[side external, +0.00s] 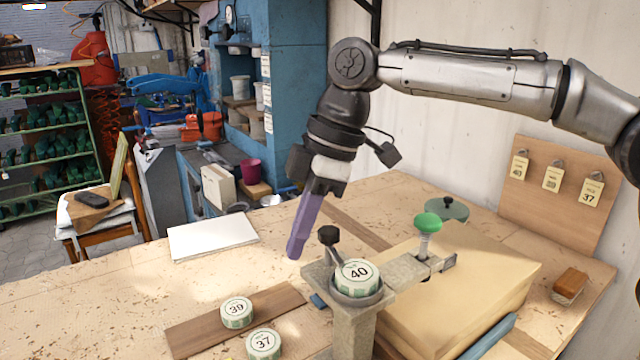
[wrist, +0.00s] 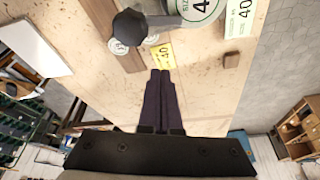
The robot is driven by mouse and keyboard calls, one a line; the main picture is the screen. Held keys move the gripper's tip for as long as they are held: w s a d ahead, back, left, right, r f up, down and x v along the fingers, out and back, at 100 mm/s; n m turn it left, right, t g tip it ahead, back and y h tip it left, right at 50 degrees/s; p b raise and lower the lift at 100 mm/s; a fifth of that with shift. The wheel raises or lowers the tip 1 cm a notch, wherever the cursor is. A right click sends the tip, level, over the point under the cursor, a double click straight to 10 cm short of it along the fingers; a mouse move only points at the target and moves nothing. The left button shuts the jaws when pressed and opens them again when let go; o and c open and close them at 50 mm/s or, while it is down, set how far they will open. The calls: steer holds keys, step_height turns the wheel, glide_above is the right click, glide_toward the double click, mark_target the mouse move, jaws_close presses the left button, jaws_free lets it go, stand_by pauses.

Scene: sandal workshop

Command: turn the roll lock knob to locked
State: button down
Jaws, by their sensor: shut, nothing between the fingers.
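A black knob (side external: 329,236) stands on a short stem on the grey metal stand (side external: 318,275), beside the round roll marked 40 (side external: 357,273). In the wrist view the black knob (wrist: 130,27) and part of the roll (wrist: 200,8) show near the top. I cannot tell the knob's lock position. My gripper (side external: 293,250) is shut and empty, its purple fingers pointing down, to the left of the knob and apart from it.
Rolls marked 39 (side external: 236,313) and 37 (side external: 263,344) lie at the front left, by a brown board (side external: 190,338). A tag board (side external: 555,190) stands at right. Left of my gripper the table is mostly clear.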

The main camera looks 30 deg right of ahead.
mark_target(330, 230)
steer(key=w+v, duration=0.1)
steer(key=v, duration=0.6)
steer(key=shift+s+r, duration=0.25)
steer(key=shift+s, duration=0.15)
steer(key=c, duration=1.4)
jaws_free()
steer(key=shift+d+r, duration=0.2)
steer(key=shift+r, duration=0.05)
steer(key=shift+o, duration=1.2)
steer(key=shift+r+m, duration=0.1)
steer(key=shift+m, duration=0.2)
steer(key=shift+o, duration=1.1)
steer(key=shift+d+m, duration=0.3)
steer(key=shift+m, duration=0.3)
steer(key=o, duration=0.4)
steer(key=d+m, duration=0.1)
steer(key=s+d+r+m+t+h, duration=0.1)
steer(key=m, duration=0.1)
steer(key=shift+d+r, duration=0.2)
steer(key=s+d+r+m+t, duration=0.1)
steer(key=s+d+r+m, duration=0.1)
steer(key=d+r+m, duration=0.1)
steer(key=shift+t, duration=0.3)
steer(key=x, duration=1.3)
steer(key=shift+s+d+f, duration=0.15)
steer(key=shift+d+f, duration=0.05)
steer(key=shift+d, duration=0.05)
jaws_close()
